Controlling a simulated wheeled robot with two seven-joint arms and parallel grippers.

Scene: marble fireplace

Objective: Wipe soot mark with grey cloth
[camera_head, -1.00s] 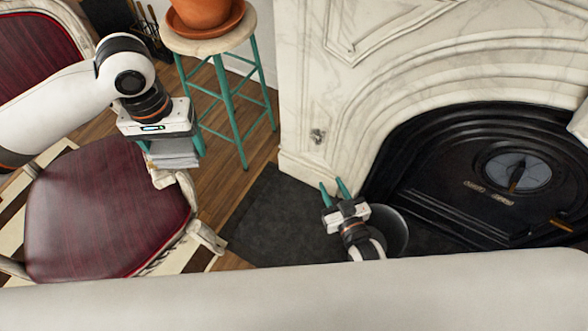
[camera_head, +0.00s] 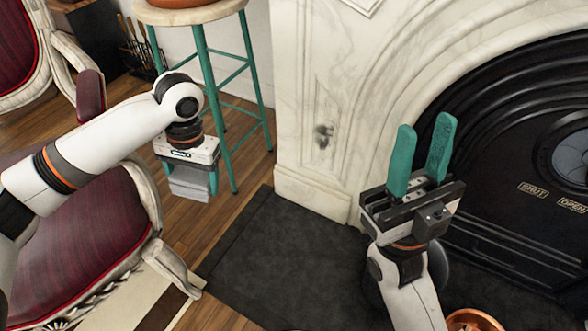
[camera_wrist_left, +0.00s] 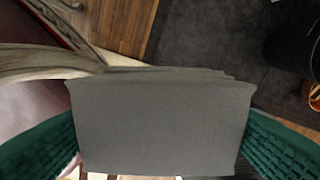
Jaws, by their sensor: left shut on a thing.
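The soot mark (camera_head: 323,135) is a dark grey smudge low on the left leg of the white marble fireplace (camera_head: 300,100). My left gripper (camera_head: 188,178) is shut on the folded grey cloth (camera_head: 192,184), left of the mark and well apart from it. In the left wrist view the cloth (camera_wrist_left: 160,115) fills the middle, between the green fingers. My right gripper (camera_head: 421,160) is right of the mark, in front of the black insert, with its green fingers pointing up, apart and empty.
A stool with teal legs (camera_head: 222,95) stands behind my left gripper. A red-seated chair (camera_head: 90,240) is at the left. A dark hearth slab (camera_head: 285,265) lies in front of the fireplace. A copper pot (camera_head: 473,320) is at the bottom right. Floor space between cloth and fireplace is clear.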

